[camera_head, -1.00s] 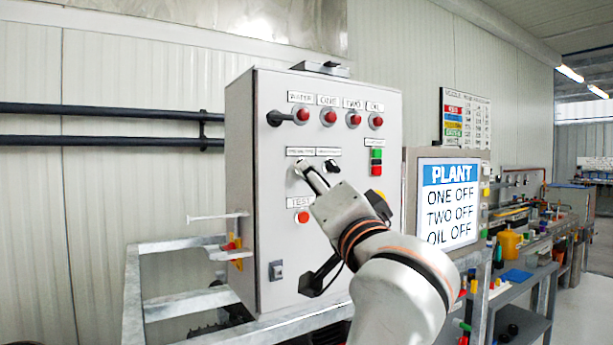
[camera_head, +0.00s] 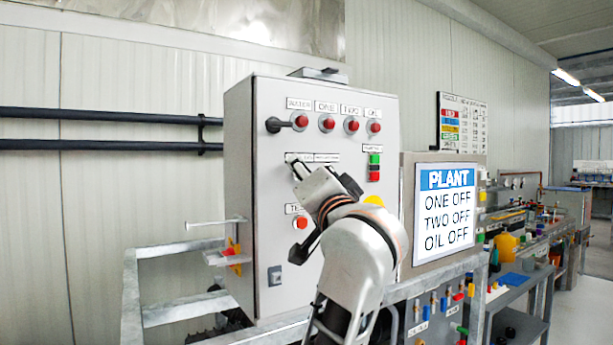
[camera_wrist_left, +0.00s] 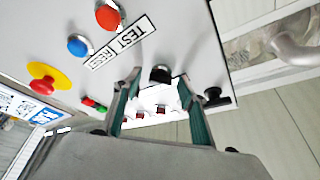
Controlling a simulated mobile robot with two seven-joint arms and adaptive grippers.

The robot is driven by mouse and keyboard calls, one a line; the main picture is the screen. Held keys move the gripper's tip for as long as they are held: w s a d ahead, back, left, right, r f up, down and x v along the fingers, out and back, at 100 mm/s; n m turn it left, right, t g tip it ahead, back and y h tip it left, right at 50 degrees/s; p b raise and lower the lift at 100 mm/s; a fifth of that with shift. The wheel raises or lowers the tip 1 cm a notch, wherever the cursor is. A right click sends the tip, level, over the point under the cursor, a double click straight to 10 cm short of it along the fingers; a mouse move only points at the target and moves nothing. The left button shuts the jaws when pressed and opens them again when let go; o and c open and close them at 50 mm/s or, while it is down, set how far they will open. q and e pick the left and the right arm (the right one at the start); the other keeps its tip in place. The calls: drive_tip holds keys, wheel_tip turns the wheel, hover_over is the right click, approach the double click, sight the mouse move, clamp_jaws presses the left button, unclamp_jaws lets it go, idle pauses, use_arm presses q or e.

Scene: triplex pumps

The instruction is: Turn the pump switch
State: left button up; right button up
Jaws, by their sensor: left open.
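The grey pump control cabinet (camera_head: 311,108) stands in the middle of the head view, with a row of red lamps (camera_head: 327,124) at the top. Below them are two white switch labels (camera_head: 322,158); the switches under them are largely hidden by my gripper. My left gripper (camera_head: 297,167) is at the panel, just below the left label. In the left wrist view my open gripper (camera_wrist_left: 160,82) has its two fingers on either side of a black switch knob (camera_wrist_left: 160,74). I cannot tell whether they touch it.
A red TEST button (camera_head: 300,223) lies below the gripper, and green and red buttons (camera_head: 375,167) to its right. A black lever (camera_head: 280,124) sits at upper left. A screen (camera_head: 447,207) reads PLANT, ONE OFF, TWO OFF, OIL OFF. A metal rail frame (camera_head: 180,313) surrounds the cabinet's base.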

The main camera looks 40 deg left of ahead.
use_arm(q)
drive_tip(key=c, duration=1.1)
use_arm(e)
drive_tip(key=shift+r, duration=0.15)
